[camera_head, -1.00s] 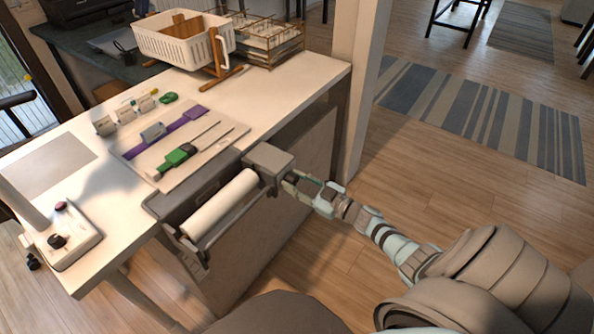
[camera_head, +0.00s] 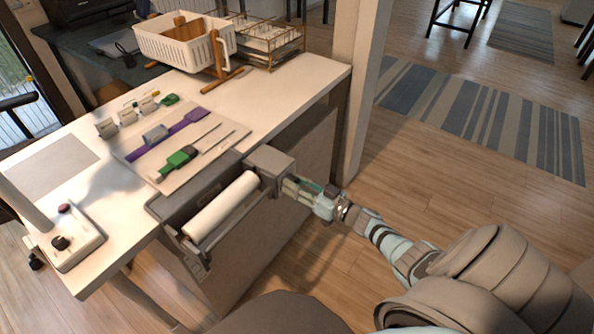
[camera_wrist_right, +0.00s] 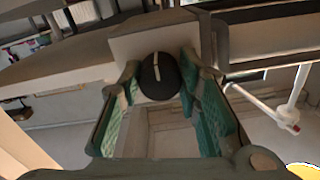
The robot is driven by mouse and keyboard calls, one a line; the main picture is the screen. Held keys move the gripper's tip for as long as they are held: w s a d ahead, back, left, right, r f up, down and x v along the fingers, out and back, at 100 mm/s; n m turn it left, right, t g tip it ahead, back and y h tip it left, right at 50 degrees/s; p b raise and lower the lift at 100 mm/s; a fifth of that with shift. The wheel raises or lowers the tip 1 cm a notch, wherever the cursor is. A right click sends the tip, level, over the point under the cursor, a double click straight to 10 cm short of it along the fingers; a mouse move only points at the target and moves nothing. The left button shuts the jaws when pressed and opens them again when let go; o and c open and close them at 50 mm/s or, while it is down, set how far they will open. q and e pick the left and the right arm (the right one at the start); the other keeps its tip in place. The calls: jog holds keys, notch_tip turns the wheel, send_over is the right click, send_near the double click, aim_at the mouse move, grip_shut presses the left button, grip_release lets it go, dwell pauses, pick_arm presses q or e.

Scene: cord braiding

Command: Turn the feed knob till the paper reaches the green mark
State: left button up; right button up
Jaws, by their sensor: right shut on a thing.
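The paper roll (camera_head: 220,204) is a white cylinder in a grey holder (camera_head: 168,207) on the table's front side. A grey box (camera_head: 270,160) sits at the roll's right end. My right gripper (camera_head: 284,185) is at that box's right side. In the right wrist view, the feed knob (camera_wrist_right: 159,76) is round and black with a pale line, close to upright and slightly tilted. My right gripper's teal-padded fingers (camera_wrist_right: 160,82) are on both sides of it, shut on it. In the head view the knob is hidden by the gripper. I cannot make out a green mark on the feeder. My left gripper is out of view.
A pale board (camera_head: 218,146) with green and purple tools lies behind the feeder. A control box (camera_head: 78,250) with knobs stands at the left. A white basket (camera_head: 183,47) and a wire rack (camera_head: 263,38) stand at the back.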

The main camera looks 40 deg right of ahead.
jog(key=o, duration=1.1)
jog(key=shift+o, duration=0.2)
jog(key=v, duration=1.2)
